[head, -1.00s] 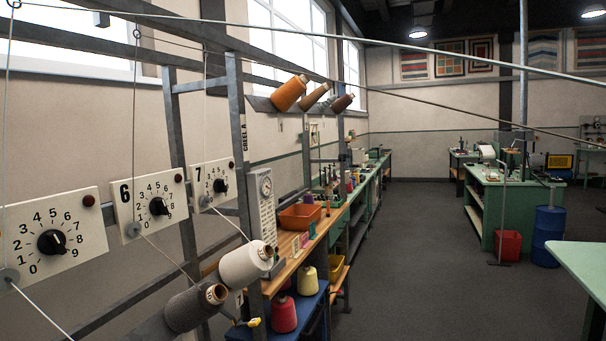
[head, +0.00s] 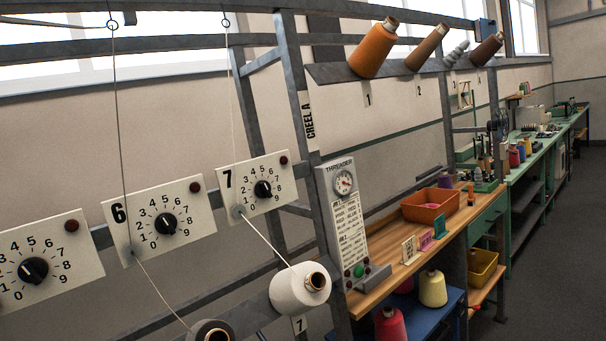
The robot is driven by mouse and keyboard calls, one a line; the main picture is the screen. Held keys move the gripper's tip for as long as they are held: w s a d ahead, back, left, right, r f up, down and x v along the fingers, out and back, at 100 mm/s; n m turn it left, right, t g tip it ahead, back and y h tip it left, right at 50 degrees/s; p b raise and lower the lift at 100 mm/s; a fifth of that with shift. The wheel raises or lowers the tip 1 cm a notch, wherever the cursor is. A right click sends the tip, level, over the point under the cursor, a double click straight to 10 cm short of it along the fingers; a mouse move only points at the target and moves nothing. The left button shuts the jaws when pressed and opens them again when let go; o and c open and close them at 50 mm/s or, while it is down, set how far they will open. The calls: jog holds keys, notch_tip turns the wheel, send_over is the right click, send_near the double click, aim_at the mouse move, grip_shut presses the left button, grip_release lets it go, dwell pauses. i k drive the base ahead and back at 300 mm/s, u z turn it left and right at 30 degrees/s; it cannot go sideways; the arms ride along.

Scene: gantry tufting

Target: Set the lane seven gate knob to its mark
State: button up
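The lane 7 gate plate (head: 228,202) is white, with a black 7 and a printed scale up to 9. Its black knob (head: 263,189) sits in the middle of the scale. I cannot tell exactly which number the pointer faces, and no separate mark on the dial is clear. A dark red lamp (head: 283,160) is at the plate's upper right corner. A thread runs from the grey disc (head: 237,212) at its lower left to a white cone (head: 296,290) below. My gripper is not in view.
The lane 6 plate (head: 120,215) and another dial plate (head: 80,258) stand to the left. A threader panel (head: 327,180) with a gauge and small, unreadable text is to the right. Orange (head: 371,50) and brown cones sit above. A wooden bench (head: 380,290) holds an orange bin (head: 425,206).

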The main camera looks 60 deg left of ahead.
aim_at(263, 188)
jog(key=u, duration=0.5)
jog(key=i, duration=1.15)
jog(key=u, duration=0.8)
jog(key=k, duration=0.7)
jog(key=u, duration=0.2)
jog(key=i, duration=0.8)
jog(key=z, duration=0.1)
